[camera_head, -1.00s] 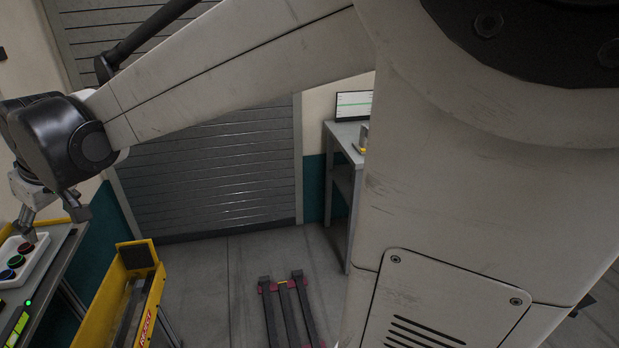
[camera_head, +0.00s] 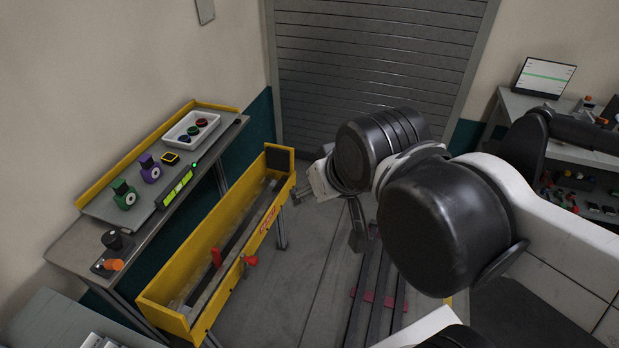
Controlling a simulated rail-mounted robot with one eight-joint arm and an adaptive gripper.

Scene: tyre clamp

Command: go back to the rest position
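My arm reaches in from the right in the head view. Its dark, thick wrist joints cover the middle of the picture. My gripper (camera_head: 305,192) shows only in part, at the arm's far end, just right of the yellow trough's far end. Whether it touches the trough cannot be seen. My wrist hides most of the gripper, so its opening and anything between its fingers cannot be made out.
A yellow trough (camera_head: 153,298) with red clamp parts stands left of my arm. A grey bench (camera_head: 88,232) along the left wall holds a white tray (camera_head: 166,136) and several small devices. A desk with a monitor (camera_head: 543,77) is at the right. Dark forks (camera_head: 368,300) lie on the floor.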

